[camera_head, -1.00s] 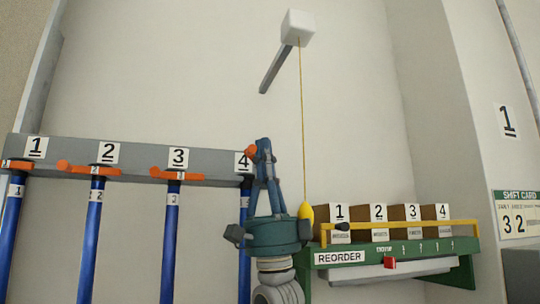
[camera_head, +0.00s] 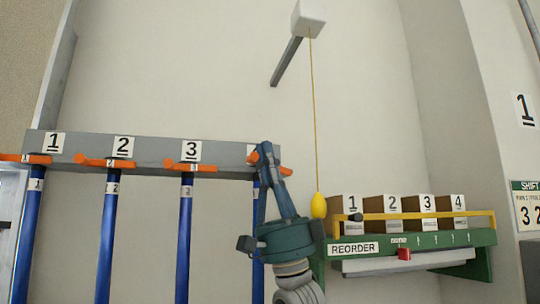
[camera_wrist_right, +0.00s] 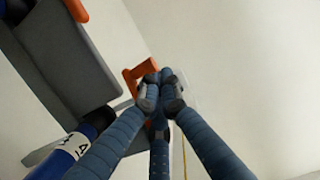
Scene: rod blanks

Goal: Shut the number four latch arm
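The number four latch arm (camera_head: 286,170) is orange. It shows on both sides of my right gripper (camera_head: 264,150) at the right end of the grey rack, and its middle is hidden. In the right wrist view the orange arm (camera_wrist_right: 138,76) is beside and behind the fingertips. My right gripper (camera_wrist_right: 161,78) has its fingertips together there; contact with the arm cannot be told for sure. The number four blue rod (camera_wrist_right: 62,158) hangs at lower left in that view. The number 4 plate is mostly hidden in the head view. My left gripper is out of view.
The grey rack (camera_head: 225,158) carries orange latch arms one, two and three (camera_head: 186,163) across blue rods to the left. A yellow pull (camera_head: 319,205) hangs on a cord close right of my gripper. A green shelf (camera_head: 435,240) with several numbered boxes stands further right.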

